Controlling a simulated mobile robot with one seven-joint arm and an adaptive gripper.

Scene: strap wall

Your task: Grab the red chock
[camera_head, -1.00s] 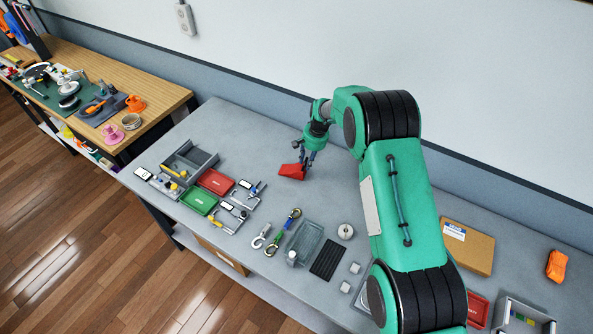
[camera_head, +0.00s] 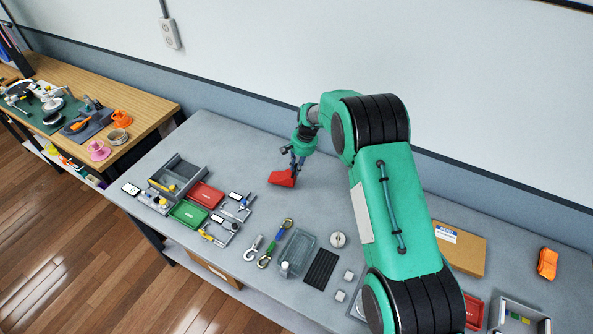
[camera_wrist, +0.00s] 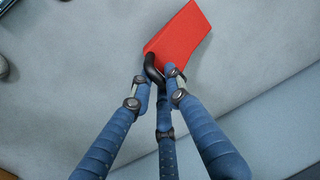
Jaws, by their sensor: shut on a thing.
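The red chock (camera_head: 282,178) is a wedge-shaped block with a black loop handle at one end. In the head view it is at the back of the grey bench, just below my gripper (camera_head: 297,160). In the wrist view the chock (camera_wrist: 182,35) is at the top, and the blue fingers of my gripper (camera_wrist: 160,82) are closed on its black handle (camera_wrist: 153,68). I cannot tell whether the chock touches the bench or hangs just above it.
The grey bench (camera_head: 225,140) is clear around the chock. Red (camera_head: 206,194) and green (camera_head: 189,213) trays, a grey bin (camera_head: 182,170) and shackles (camera_head: 275,242) lie toward the front. A cardboard box (camera_head: 458,248) lies right of my arm. The wall stands close behind.

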